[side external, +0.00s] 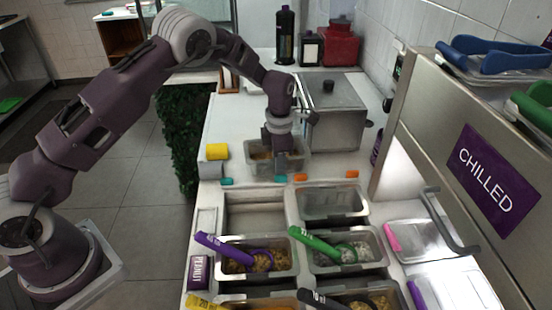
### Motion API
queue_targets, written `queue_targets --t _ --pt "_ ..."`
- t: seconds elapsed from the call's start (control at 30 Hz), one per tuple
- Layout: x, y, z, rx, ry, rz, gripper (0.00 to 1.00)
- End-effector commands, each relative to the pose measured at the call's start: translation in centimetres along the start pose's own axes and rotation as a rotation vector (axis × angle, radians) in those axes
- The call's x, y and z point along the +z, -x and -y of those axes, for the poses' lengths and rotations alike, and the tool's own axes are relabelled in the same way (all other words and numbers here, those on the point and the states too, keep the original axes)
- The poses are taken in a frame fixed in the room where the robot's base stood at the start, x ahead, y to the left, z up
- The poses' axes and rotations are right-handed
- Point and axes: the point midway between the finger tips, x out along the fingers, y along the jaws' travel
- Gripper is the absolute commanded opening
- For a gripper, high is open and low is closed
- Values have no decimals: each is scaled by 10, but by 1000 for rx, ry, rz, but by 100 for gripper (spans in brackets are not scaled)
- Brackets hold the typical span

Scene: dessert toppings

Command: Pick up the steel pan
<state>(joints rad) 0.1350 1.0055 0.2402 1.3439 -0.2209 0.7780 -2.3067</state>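A steel pan (259,171) with tan contents stands on the white counter, beyond the row of topping wells. My gripper (284,158) points down at the pan's right half and covers part of its rim and contents. The fingers overlap the pan in this view. I cannot tell whether they touch it, or whether they are open or shut on the rim. The pan looks level. I cannot tell whether it rests on the counter or is slightly raised.
An open well (255,212) is in front of the pan, with an empty-looking steel pan (331,202) to its right. Filled pans with purple (224,248) and green (315,243) scoops are nearer. A lidded steel box (338,120) stands close behind right. The chilled cabinet (460,150) bounds the right.

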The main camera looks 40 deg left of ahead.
Motion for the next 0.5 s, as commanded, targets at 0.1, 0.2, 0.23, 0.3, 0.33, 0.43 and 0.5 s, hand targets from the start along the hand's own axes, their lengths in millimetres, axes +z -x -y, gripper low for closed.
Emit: queue_targets --t 0.1,0.2,0.23,0.3,0.33,0.43,0.5 --pt "0 -3 0 0 -1 1 28" --pt "0 -3 0 0 -1 1 28" --pt "0 -3 0 0 -1 1 26" --pt "0 -2 0 0 -1 1 12" --pt "0 -2 0 0 -1 1 7" --pt "0 -2 0 0 -1 1 0" --pt "0 -2 0 1 -1 1 0"
